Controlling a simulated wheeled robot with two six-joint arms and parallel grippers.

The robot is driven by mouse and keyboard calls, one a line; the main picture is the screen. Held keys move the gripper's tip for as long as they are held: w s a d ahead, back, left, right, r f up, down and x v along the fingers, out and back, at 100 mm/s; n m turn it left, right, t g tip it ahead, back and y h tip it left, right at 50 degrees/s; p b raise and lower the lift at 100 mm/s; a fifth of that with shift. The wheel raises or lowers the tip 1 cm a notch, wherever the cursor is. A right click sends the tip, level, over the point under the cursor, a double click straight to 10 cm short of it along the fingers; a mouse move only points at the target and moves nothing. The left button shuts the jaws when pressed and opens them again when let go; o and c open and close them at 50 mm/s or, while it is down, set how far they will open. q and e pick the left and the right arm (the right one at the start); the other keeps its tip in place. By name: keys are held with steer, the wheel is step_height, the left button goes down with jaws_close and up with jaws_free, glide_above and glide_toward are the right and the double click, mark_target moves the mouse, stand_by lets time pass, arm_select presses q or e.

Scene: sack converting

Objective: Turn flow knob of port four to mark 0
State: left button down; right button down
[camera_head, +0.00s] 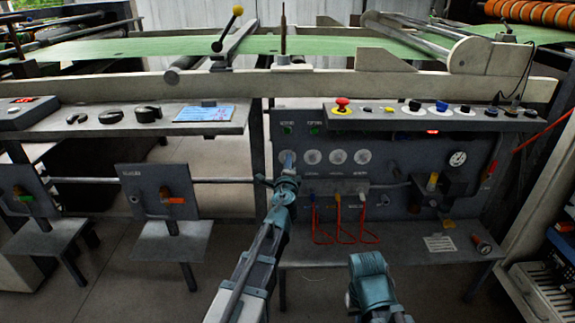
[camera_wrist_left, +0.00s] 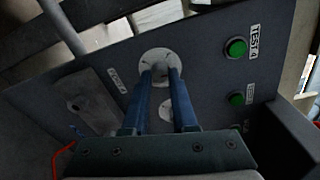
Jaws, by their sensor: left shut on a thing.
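The flow knob (camera_wrist_left: 159,68) sits at the centre of a white round dial with marks, on the dark upright panel. In the head view this is the leftmost dial (camera_head: 284,156) of a row, largely behind my gripper. My left gripper (camera_head: 288,160) is shut on the knob, and its two blue fingers (camera_wrist_left: 160,74) lie on either side of it in the wrist view. The label beside the dial (camera_wrist_left: 116,79) is too small to read surely, and the knob's pointer is hidden.
Other white dials (camera_head: 337,157) stand to the right. Green buttons (camera_head: 287,130) are above them. Red hoses (camera_head: 345,232) hang below, over a grey shelf (camera_head: 400,252). A ledge with a red emergency button (camera_head: 342,104) juts out above the panel.

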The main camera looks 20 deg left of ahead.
arm_select(q)
steer(key=n+b, duration=0.1)
steer(key=n, duration=1.2)
steer(key=n+y+b, duration=0.1)
steer(key=n, duration=1.3)
steer(key=shift+s+f+n+t, duration=0.1)
steer(key=shift+n+t, duration=0.2)
steer(key=shift+t, duration=0.1)
steer(key=c, duration=0.7)
jaws_free()
